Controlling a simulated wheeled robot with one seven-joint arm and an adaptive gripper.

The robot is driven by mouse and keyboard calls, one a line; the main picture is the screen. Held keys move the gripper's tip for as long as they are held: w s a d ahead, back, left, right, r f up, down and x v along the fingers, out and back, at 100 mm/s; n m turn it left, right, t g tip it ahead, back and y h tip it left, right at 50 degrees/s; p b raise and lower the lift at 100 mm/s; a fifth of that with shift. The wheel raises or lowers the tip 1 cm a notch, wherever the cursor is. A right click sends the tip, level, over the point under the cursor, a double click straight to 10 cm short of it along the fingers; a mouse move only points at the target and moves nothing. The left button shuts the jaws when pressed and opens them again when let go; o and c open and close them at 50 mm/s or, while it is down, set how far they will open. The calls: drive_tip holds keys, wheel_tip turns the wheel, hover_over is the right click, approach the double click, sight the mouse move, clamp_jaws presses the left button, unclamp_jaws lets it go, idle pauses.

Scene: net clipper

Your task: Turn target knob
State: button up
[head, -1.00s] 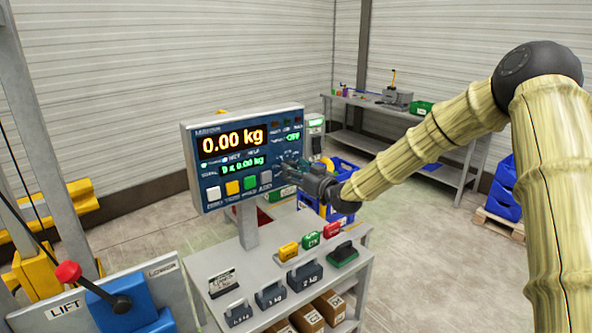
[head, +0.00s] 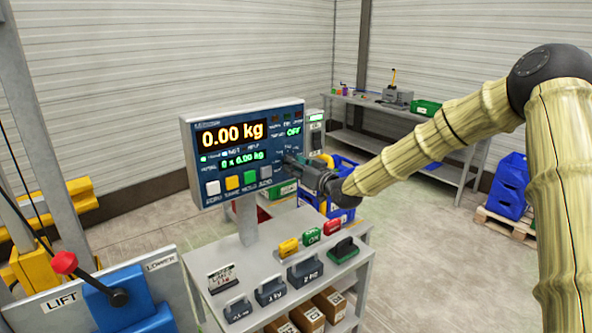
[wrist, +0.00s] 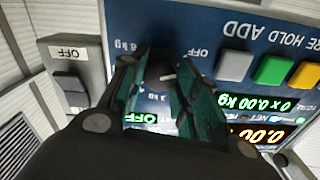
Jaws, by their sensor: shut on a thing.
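The target knob (wrist: 160,68) is a dark round knob with a white pointer mark on the blue scale panel (head: 221,181). Labels "OFF" and "3 kg" show around it in the wrist view. My gripper (wrist: 162,78) is shut on the knob, with a teal-padded finger on either side of it. In the head view my gripper (head: 290,158) reaches the panel's right side and hides the knob. The panel reads 0.00 kg, with a green "OFF" at its upper right.
A grey cart (head: 222,262) under the panel carries weights and coloured blocks. A grey switch box (wrist: 75,75) marked OFF is beside the panel. Coloured buttons (head: 232,183) line the panel's lower edge. A lift control (head: 120,300) stands at the front left.

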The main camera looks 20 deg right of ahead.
drive_tip(key=shift+m+b, duration=2)
drive_tip(key=shift+m, duration=0.8)
drive_tip(key=o, duration=1)
drive_tip(key=shift+d, duration=0.1)
drive_tip(key=shift+o, duration=0.2)
drive_tip(key=v, duration=1.2)
